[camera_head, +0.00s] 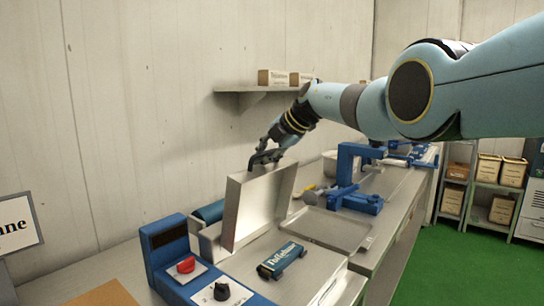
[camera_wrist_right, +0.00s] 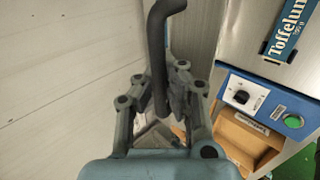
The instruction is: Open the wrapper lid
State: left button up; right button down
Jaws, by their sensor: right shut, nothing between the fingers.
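The wrapper lid (camera_head: 258,205) is a bare metal box-like cover. It stands raised, close to upright, on the blue-ended wrapper (camera_head: 172,254). Its dark bent handle (camera_wrist_right: 158,50) shows at the top edge, beside the fingers in the wrist view. My right gripper (camera_head: 272,148) reaches down from the upper right to the lid's top edge, at the handle. Its fingers (camera_wrist_right: 155,95) are shut and empty; whether they touch the handle I cannot tell. A dark blue labelled bar (camera_head: 282,260) lies on the metal surface before the lid. My left gripper is out of view.
A shallow metal tray (camera_head: 330,228) lies right of the lid. A blue device (camera_head: 350,180) stands farther back. The wall and a shelf (camera_head: 250,89) are close behind.

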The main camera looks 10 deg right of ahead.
jog(key=shift+w+r, duration=0.3)
jog(key=shift+r, duration=0.15)
jog(key=c, duration=1.6)
grip_release()
jog(key=shift+s+d, duration=0.1)
jog(key=shift+s, duration=0.05)
jog(key=shift+c, duration=0.2)
jog(key=shift+s+f, duration=0.1)
jog(key=shift+f, duration=0.15)
jog(key=shift+s+d+r, duration=0.1)
jog(key=shift+s+r, duration=0.05)
jog(key=shift+r, duration=0.15)
jog(key=v, duration=1.1)
jog(key=shift+s+d, duration=0.1)
jog(key=shift+s, duration=0.05)
